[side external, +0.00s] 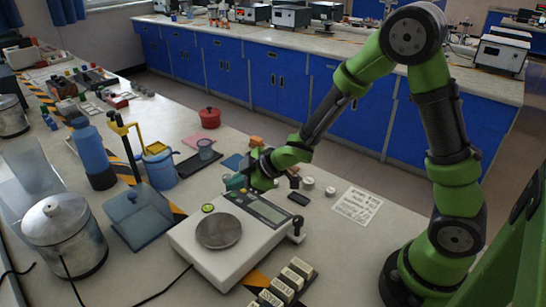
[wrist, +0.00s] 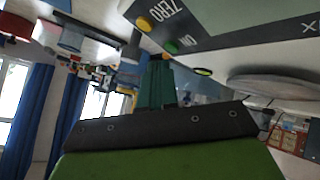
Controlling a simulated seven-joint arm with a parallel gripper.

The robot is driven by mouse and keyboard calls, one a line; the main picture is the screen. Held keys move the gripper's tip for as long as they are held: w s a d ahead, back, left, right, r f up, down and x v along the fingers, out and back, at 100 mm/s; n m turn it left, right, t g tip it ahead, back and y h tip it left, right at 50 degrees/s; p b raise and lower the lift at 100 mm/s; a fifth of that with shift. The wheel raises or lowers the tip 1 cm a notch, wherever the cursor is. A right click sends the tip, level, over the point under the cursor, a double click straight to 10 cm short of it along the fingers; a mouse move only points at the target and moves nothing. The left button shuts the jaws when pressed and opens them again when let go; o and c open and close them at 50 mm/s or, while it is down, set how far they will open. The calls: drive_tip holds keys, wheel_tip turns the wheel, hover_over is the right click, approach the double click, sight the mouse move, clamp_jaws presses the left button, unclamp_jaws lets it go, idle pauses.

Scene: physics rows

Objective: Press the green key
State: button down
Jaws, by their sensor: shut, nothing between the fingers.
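The green key (wrist: 170,47) is a small round button beside the word ON on the scale's dark panel, in the wrist view. A yellow key (wrist: 143,24) sits beside the word ZERO. My gripper (wrist: 160,63) is shut and empty, its teal fingertips just short of the green key in the picture. I cannot tell whether they touch it. In the side view my gripper (side external: 236,183) is at the far left end of the white scale's (side external: 205,262) panel.
The scale carries a round metal pan (side external: 218,232) and a yellow-green round level (side external: 208,207). A blue bottle (side external: 92,152), a blue jug (side external: 160,168) and a metal canister (side external: 64,238) stand left. A printed sheet (side external: 357,205) lies right. Labelled blocks (side external: 285,282) lie in front.

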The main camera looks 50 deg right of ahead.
drive_tip(key=shift+f, duration=0.15)
drive_tip(key=shift+a+f, duration=0.1)
drive_tip(key=shift+f, duration=0.2)
drive_tip(key=shift+f, duration=0.15)
idle(0.6)
drive_tip(key=shift+r, duration=0.6)
wheel_tip(320, 180, up, 6)
drive_tip(key=d, duration=0.1)
drive_tip(key=shift+d, duration=0.2)
idle(0.4)
